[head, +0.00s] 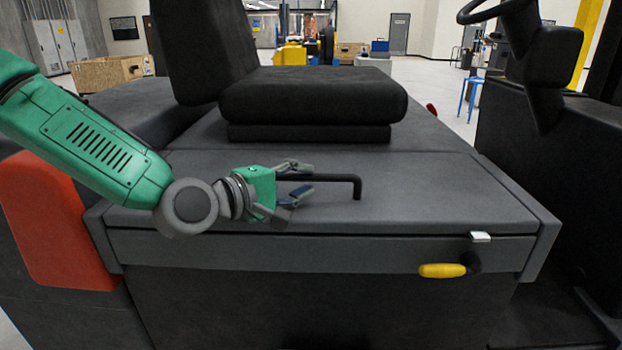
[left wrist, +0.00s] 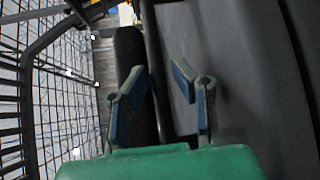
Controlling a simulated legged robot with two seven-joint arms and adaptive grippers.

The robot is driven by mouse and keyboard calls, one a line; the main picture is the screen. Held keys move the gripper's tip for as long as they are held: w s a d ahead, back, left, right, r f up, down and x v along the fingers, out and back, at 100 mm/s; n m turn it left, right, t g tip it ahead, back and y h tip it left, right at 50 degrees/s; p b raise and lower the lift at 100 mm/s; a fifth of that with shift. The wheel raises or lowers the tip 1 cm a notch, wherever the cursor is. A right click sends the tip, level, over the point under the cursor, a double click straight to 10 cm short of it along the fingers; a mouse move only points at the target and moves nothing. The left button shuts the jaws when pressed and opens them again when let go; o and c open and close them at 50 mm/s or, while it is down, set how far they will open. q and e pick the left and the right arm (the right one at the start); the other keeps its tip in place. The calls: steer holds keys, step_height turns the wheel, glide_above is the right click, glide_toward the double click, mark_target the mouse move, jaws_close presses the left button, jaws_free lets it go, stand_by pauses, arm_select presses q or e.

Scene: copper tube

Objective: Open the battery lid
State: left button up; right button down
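The battery lid (head: 420,195) is the flat dark grey panel in front of the seat, lying closed on the body. A black bent bar handle (head: 335,179) stands on it. My left gripper (head: 303,181) is at the left end of this bar and points right. In the left wrist view its blue-padded fingers (left wrist: 158,88) are spread apart. My right gripper is not in view.
A black seat (head: 312,100) stands behind the lid. A yellow-handled latch (head: 443,270) and a small silver tab (head: 480,237) are at the front right edge. A steering wheel column (head: 540,70) rises at the right. A red-orange panel (head: 50,225) is under my left arm.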

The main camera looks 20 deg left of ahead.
arm_select(q)
steer(key=shift+x, duration=1.1)
jaws_close()
